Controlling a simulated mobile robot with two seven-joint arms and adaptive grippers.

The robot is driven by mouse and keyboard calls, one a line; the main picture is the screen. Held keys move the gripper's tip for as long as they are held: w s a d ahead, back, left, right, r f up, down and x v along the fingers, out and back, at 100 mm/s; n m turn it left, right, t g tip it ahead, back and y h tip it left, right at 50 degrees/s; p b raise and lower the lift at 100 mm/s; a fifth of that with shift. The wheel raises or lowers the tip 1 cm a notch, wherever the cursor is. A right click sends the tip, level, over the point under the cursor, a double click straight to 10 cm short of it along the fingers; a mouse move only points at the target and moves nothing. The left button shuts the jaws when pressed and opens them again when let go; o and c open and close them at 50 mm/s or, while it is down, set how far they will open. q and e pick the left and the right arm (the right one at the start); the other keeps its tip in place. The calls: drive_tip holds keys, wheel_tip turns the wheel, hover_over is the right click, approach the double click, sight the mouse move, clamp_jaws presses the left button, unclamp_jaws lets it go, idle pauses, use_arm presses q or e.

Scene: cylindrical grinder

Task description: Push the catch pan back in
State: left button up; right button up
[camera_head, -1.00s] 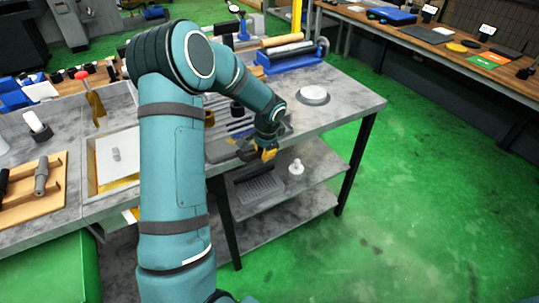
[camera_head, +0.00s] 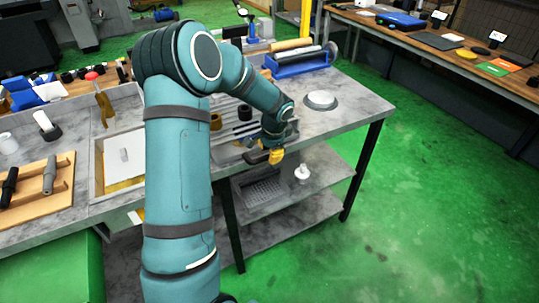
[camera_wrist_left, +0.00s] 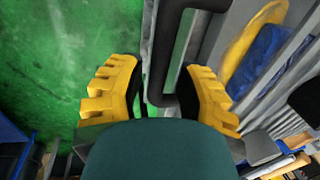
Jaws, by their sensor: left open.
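My left gripper (camera_head: 276,156) hangs at the front edge of the grey workbench, its yellow fingers pointing down. In the left wrist view the same gripper (camera_wrist_left: 160,88) is open, with a dark bent bar (camera_wrist_left: 165,55) between its fingers. A grey metal tray (camera_head: 227,154), which may be the catch pan, shows at the bench front left of the gripper. My left arm hides much of it, so how far it sticks out is unclear. My right gripper is not in view.
The grey workbench (camera_head: 350,108) carries a round white-topped disc (camera_head: 321,100) and a blue fixture (camera_head: 298,62). Below, a shelf holds a slotted tray (camera_head: 262,192) and a small white piece (camera_head: 302,173). Green floor (camera_head: 440,210) to the right is clear.

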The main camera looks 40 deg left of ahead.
use_arm(q)
wheel_tip(320, 180, up, 10)
drive_tip(key=d, duration=0.2)
drive_tip(key=shift+s, duration=0.45)
drive_tip(key=c, duration=0.4)
drive_tip(key=shift+d+m, duration=0.1)
drive_tip(key=shift+m, duration=0.3)
clamp_jaws()
drive_tip(key=s+d+m+p, duration=0.2)
drive_tip(key=d+m, duration=0.4)
drive_tip(key=m, duration=1.1)
drive_tip(key=w+a+f+b, duration=0.2)
drive_tip(key=a+f, duration=0.3)
drive_tip(key=f, duration=0.6)
drive_tip(key=shift+a+b, duration=0.15)
drive_tip(key=shift+b, duration=0.35)
